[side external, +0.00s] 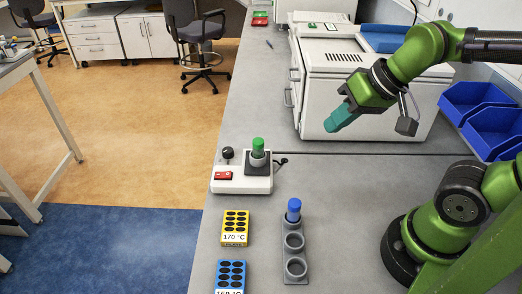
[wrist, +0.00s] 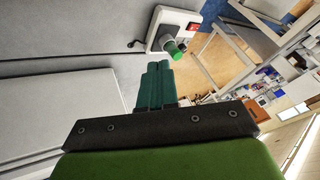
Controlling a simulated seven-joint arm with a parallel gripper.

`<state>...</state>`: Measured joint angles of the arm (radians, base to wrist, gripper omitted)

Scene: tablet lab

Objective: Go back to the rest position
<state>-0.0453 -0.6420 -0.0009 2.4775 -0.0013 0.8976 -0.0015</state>
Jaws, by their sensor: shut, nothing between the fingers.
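My gripper (side external: 338,121) has teal fingers and hangs in the air in front of the white oven-like machine, above the bench. In the wrist view its fingers (wrist: 158,68) are together with nothing between them. Nothing touches it.
A white device (side external: 243,181) with a green-capped vial (side external: 258,147) stands on the bench (side external: 345,215). A grey rack (side external: 294,243) holds a blue-capped vial (side external: 294,207). A yellow block (side external: 235,228) and a blue block (side external: 230,275) lie nearby. The white machine (side external: 365,90) and blue bins (side external: 472,102) stand behind.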

